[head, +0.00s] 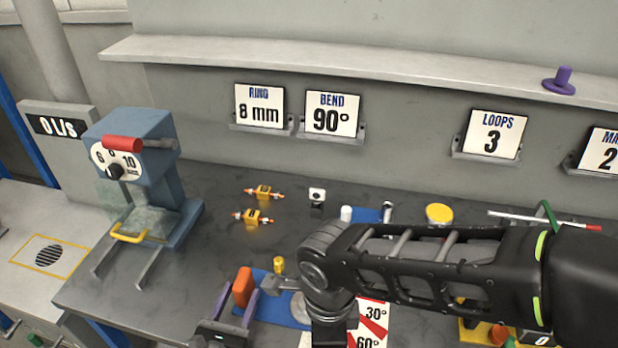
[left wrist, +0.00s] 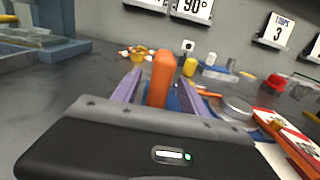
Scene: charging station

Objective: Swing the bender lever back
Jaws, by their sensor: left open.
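The bender's upright orange lever handle (head: 242,287) stands at the left end of its blue base (head: 268,312) in the head view. My left gripper (head: 236,306), with purple fingers, is open around or just in front of it. In the left wrist view the orange handle (left wrist: 162,80) shows between the two spread fingers (left wrist: 158,92), with a gap on each side. The bender's pale round disc (left wrist: 237,108) and red-and-white angle plate (head: 372,322), marked 30° and 60°, lie to the right. My black arm hides much of the bender in the head view. My right gripper is not seen.
A blue press (head: 140,160) with a red handle stands at the left. Two small orange-yellow parts (head: 262,192) lie on the grey bench behind the bender. A yellow peg (head: 279,265) is close to the handle. Signs, including BEND 90° (head: 332,114), line the wall.

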